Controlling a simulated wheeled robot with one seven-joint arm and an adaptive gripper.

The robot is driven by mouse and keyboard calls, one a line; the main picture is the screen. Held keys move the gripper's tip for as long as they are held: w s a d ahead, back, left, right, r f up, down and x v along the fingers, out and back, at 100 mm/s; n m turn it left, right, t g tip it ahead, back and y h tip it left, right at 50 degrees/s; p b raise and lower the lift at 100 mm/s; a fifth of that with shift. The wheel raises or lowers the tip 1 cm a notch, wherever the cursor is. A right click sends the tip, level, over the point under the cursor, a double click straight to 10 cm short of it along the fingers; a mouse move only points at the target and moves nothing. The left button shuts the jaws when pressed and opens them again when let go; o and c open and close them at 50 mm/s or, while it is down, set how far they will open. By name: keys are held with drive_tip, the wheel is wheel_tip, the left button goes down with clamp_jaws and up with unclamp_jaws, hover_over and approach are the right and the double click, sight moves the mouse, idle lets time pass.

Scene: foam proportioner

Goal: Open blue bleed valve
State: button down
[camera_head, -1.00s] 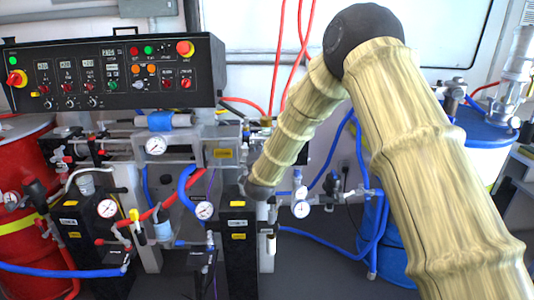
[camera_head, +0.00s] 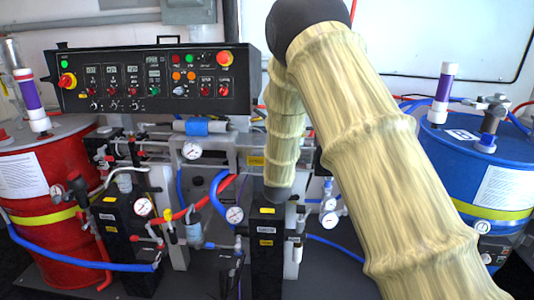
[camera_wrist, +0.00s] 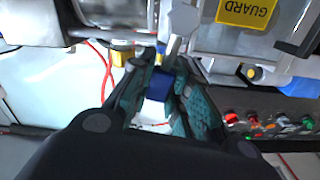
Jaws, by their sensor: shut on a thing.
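In the wrist view my gripper (camera_wrist: 161,72) has its teal-padded fingers on both sides of a small dark blue handle (camera_wrist: 159,88), which looks like the blue bleed valve. The fingers are closed on it. A metal fitting with a pale blue part (camera_wrist: 183,20) lies just beyond the fingertips. In the head view my sleeved arm hides my gripper and the valve, so how far the handle is turned cannot be told.
A black control panel (camera_head: 80,108) stands at the upper left. A red drum (camera_head: 30,210) is at the left and a blue drum (camera_head: 460,165) at the right. Gauges, pipes and hoses crowd around my arm. A yellow GUARD label (camera_wrist: 246,12) is close by.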

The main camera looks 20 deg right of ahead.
drive_tip(key=shift+w+a+n, duration=0.2)
drive_tip(key=shift+a+n, duration=0.3)
drive_tip(key=shift+n, duration=0.6)
drive_tip(key=c, duration=1.3)
unclamp_jaws()
drive_tip(key=v, duration=1.2)
